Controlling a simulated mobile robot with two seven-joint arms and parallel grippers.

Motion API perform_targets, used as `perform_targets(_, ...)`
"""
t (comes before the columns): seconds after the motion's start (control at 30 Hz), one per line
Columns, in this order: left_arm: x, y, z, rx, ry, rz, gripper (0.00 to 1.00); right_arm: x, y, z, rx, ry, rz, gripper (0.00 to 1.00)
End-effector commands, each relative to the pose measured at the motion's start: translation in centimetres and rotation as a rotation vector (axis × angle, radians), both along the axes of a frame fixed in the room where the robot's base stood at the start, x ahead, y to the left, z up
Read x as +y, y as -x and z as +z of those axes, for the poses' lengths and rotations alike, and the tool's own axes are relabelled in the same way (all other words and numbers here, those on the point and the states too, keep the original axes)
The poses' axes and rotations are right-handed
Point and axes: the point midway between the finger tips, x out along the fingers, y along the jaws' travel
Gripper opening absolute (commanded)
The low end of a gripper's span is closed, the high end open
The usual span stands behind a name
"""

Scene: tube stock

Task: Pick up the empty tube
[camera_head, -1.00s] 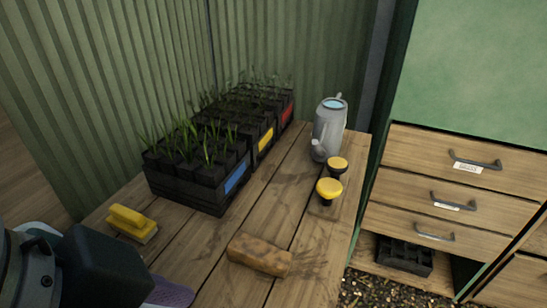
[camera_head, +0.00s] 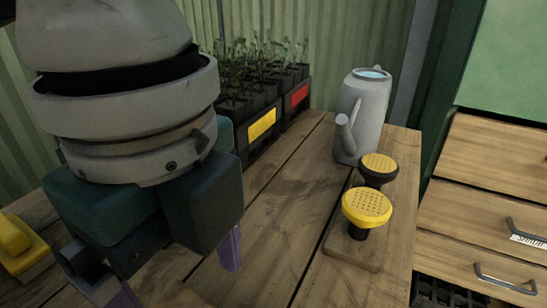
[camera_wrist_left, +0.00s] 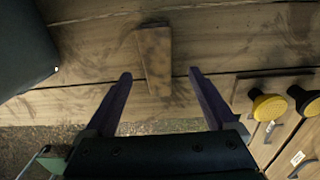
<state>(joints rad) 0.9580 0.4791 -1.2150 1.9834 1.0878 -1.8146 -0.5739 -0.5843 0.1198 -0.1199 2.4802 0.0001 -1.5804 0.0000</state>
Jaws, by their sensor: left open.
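Black tubes with green seedlings stand in dark crates along the wall in the head view. The crate with a yellow label (camera_head: 262,125) and the crate with a red label (camera_head: 300,94) show; the blue-labelled one is hidden behind my left arm. I cannot pick out an empty tube. My left gripper (camera_wrist_left: 160,75) is open, its two purple fingers apart and pointing down over the bench. A brown block (camera_wrist_left: 155,60) lies on the bench beyond and between the fingertips in the wrist view. Nothing is held. My right gripper is not in view.
A grey watering can (camera_head: 365,120) stands at the back right of the bench. Two yellow-topped roses, a front one (camera_head: 366,207) and a rear one (camera_head: 378,168), stand before it. A yellow brush (camera_head: 15,245) is at the left. Bare planks (camera_head: 285,215) lie between.

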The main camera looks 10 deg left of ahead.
Motion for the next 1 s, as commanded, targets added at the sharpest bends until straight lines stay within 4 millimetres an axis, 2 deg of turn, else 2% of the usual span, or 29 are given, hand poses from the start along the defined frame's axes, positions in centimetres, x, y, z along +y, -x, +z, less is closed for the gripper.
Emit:
perform_targets(0.03, 0.0, 0.0, -0.9, 0.000, 0.001, 0.001, 0.91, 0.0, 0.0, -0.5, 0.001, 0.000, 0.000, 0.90)
perform_targets(0.27, -0.3, 0.5, -3.1, -0.001, 0.001, 0.000, 0.91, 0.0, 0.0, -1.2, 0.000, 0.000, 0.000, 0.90)
perform_targets(0.43, -0.4, 0.9, -5.9, 0.000, 0.000, 0.003, 0.91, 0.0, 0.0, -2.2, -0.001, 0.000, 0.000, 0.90)
perform_targets(0.53, -0.4, 0.8, -6.5, -0.002, 0.002, 0.002, 0.91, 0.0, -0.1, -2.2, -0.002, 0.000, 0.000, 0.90)
perform_targets(0.7, -0.4, 0.8, -6.4, -0.003, 0.002, 0.002, 0.91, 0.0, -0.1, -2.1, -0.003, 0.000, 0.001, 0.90)
perform_targets(1.0, -0.4, 0.8, -6.4, -0.003, 0.002, 0.002, 0.58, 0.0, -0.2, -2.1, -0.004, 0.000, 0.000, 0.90)
